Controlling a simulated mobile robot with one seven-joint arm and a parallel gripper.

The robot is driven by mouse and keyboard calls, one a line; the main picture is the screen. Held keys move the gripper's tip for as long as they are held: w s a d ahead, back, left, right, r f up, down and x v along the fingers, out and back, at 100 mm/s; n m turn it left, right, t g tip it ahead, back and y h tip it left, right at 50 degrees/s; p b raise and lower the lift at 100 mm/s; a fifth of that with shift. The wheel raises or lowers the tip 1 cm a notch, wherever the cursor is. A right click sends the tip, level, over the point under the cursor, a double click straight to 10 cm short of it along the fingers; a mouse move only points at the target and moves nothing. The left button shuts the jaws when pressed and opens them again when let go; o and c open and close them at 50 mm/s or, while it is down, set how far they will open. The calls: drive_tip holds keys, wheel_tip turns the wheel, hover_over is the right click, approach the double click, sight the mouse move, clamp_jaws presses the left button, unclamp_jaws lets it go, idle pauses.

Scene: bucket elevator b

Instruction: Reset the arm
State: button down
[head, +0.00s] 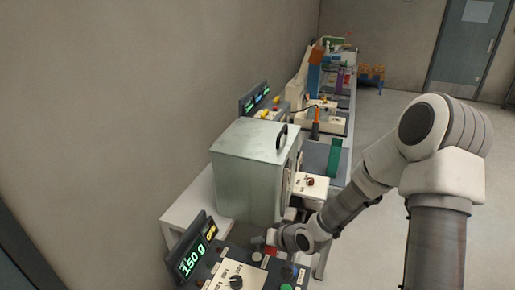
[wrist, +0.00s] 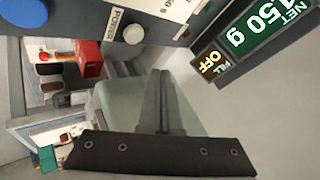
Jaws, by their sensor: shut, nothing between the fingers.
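My gripper (wrist: 161,76) is shut and empty in the wrist view, its two fingers pressed together. In the head view my arm reaches down to the control panel (head: 222,268) at the front, and the fingertips are hard to make out there. The panel has a display (head: 190,262) reading 150 g, which also shows in the wrist view (wrist: 265,28). A grey-green cabinet (head: 246,182) stands just behind the panel; in the wrist view it lies beyond the fingers.
In the wrist view the panel edge carries a blue button (wrist: 24,10) and a white button (wrist: 134,33) labelled POWER. A red part (wrist: 88,58) is nearby. Other equipment lines the bench toward the back. Open floor (head: 385,125) lies right of the bench.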

drive_tip(key=s+d+r+h+b, duration=0.1)
drive_tip(key=s+d+r+h, duration=0.25)
drive_tip(key=d+r, duration=0.4)
drive_tip(key=s+d+r+h+b, duration=0.1)
drive_tip(key=s+d+r+h, duration=0.25)
drive_tip(key=d+r, duration=0.35)
drive_tip(key=s+r, duration=0.5)
drive_tip(key=s, duration=0.3)
drive_tip(key=s+a+r+b, duration=0.1)
drive_tip(key=s+r, duration=0.4)
drive_tip(key=s, duration=0.4)
drive_tip(key=shift+r+g, duration=0.35)
drive_tip(key=shift+g, duration=0.05)
drive_tip(key=shift+w, duration=0.1)
